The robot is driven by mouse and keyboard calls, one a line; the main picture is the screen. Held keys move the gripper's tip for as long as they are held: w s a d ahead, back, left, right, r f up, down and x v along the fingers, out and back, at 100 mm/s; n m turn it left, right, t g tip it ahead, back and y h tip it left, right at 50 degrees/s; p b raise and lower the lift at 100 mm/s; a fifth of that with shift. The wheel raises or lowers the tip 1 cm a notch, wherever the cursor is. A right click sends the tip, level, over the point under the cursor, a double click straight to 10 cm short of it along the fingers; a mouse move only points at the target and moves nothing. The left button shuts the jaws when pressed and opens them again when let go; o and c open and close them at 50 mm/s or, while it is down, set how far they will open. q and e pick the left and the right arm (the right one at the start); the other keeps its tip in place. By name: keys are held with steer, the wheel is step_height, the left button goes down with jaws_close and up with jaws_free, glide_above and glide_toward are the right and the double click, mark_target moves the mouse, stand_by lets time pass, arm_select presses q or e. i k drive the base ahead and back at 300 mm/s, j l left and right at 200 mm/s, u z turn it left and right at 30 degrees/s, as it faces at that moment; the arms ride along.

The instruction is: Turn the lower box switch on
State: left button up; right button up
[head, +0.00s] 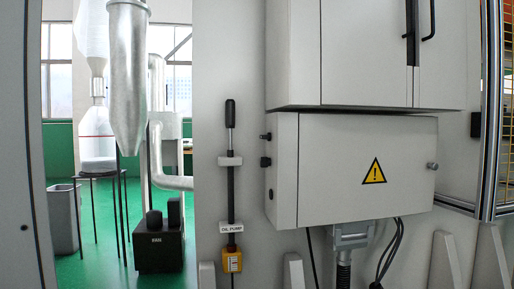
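The lower box (335,172) is a pale grey cabinet on the wall with a yellow warning triangle (374,172) on its front. Two dark knob-like parts stick out of its left side, an upper one (265,137) and a lower one (265,161). A small dark round part (271,194) sits below them. I cannot tell which is the switch or its position. A small round knob (432,166) is on the right of the front. Neither of my grippers is in view.
An upper cabinet (360,50) with black handles hangs directly above. Left of the lower box is an upright lever (230,130) labelled "OIL PUMP". Cables (389,250) and a grey connector (350,236) hang below.

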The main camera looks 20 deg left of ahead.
mark_target(265, 162)
steer(key=i+j+u, duration=0.1)
steer(key=i, duration=0.9)
